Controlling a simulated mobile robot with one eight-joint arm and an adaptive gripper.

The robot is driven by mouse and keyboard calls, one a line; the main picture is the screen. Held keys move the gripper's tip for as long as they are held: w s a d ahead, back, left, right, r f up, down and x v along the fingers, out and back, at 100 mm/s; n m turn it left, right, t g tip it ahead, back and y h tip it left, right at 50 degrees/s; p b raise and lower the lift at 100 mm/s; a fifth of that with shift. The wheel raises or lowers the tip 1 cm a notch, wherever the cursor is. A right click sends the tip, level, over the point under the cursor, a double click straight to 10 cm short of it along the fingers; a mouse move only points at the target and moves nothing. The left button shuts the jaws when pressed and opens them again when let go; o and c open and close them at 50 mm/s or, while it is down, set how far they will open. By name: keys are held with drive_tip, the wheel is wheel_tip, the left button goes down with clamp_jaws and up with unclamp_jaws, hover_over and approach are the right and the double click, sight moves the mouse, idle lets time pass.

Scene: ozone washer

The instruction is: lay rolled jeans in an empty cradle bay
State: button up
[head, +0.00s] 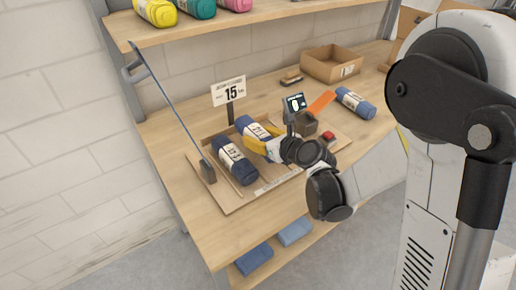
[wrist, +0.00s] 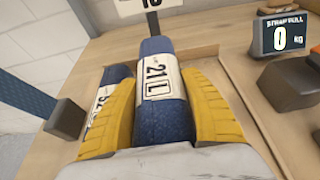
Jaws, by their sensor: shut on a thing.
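My gripper (head: 262,140), with yellow fingers, is shut on a dark blue rolled pair of jeans (wrist: 165,122) with a white label reading 21 L. The held roll (head: 246,124) is over the wooden cradle tray (head: 233,207), right of another roll. I cannot tell whether it touches the tray floor. The other rolled jeans (head: 234,163) lie in the left bay, and show in the wrist view (wrist: 117,76) partly hidden behind the left finger. My gripper hides part of the tray's right side.
Right are a scale display (head: 294,103), an orange flap (head: 321,102), a red button (head: 328,136) and another roll (head: 355,103). A cardboard box (head: 331,65) sits at the back.

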wheel_tip(320, 180, down, 4)
drive_tip(key=shift+b, duration=1)
drive_tip(key=shift+r, duration=0.1)
drive_tip(key=o, duration=1.1)
